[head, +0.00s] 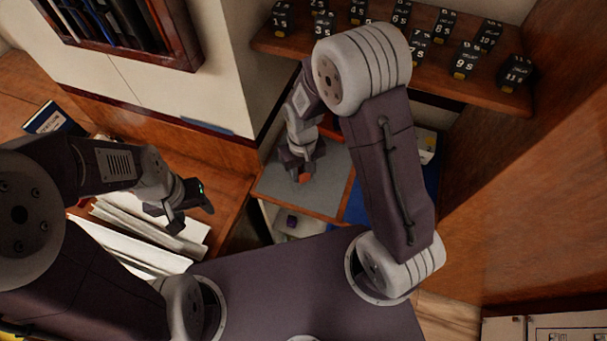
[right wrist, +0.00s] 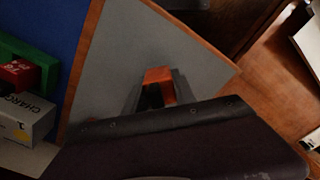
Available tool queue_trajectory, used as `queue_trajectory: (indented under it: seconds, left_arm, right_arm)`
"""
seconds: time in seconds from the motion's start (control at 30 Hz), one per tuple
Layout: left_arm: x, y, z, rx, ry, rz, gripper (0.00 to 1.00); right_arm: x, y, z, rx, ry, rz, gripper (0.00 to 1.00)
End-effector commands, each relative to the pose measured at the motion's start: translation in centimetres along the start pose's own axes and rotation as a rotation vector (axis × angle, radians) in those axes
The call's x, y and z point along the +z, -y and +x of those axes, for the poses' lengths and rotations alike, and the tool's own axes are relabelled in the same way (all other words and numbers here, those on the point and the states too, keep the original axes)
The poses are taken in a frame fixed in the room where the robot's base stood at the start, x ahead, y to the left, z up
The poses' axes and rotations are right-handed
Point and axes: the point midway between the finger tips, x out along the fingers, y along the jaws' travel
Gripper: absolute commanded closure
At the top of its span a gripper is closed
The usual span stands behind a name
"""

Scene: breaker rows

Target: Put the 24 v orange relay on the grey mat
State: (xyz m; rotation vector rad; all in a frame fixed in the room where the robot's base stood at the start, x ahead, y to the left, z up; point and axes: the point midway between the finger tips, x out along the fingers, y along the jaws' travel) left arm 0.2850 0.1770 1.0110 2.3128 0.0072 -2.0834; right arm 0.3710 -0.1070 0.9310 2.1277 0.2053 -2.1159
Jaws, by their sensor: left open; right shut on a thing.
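My right gripper (head: 302,172) is shut on an orange relay (head: 305,178) over the grey mat (head: 332,172). In the right wrist view the orange relay (right wrist: 158,75) sits between the fingers of the right gripper (right wrist: 157,88), with the grey mat (right wrist: 125,50) behind it. I cannot tell whether the relay touches the mat. No voltage marking is readable on it. My left gripper (head: 192,203) is open and empty at the left, above white papers.
A blue mat (right wrist: 68,25) lies beside the grey one. Near it are a green holder (right wrist: 10,45), a red block (right wrist: 18,73) and a lettered box (right wrist: 25,118). Black numbered blocks (head: 515,72) line a wooden shelf (head: 400,78). White papers (head: 135,235) lie at the left.

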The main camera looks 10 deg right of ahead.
Motion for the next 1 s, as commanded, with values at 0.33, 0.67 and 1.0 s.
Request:
queue_trajectory:
  seconds: [0.33, 0.67, 1.0]
  left_arm:
    - [0.0, 0.0, 0.1, 0.0, 0.0, 0.0, 0.46]
    - [0.0, 0.0, 0.3, 0.0, 0.0, 0.0, 0.46]
    - [0.0, 0.0, 0.0, 0.0, 0.0, 0.0, 0.46]
  right_arm:
    - [0.1, 0.0, 3.3, 0.0, 0.002, 0.0, 1.0]
    - [0.1, 0.0, 3.6, 0.0, 0.002, 0.0, 0.46]
    - [0.1, 0.0, 3.2, 0.0, 0.002, 0.0, 0.46]
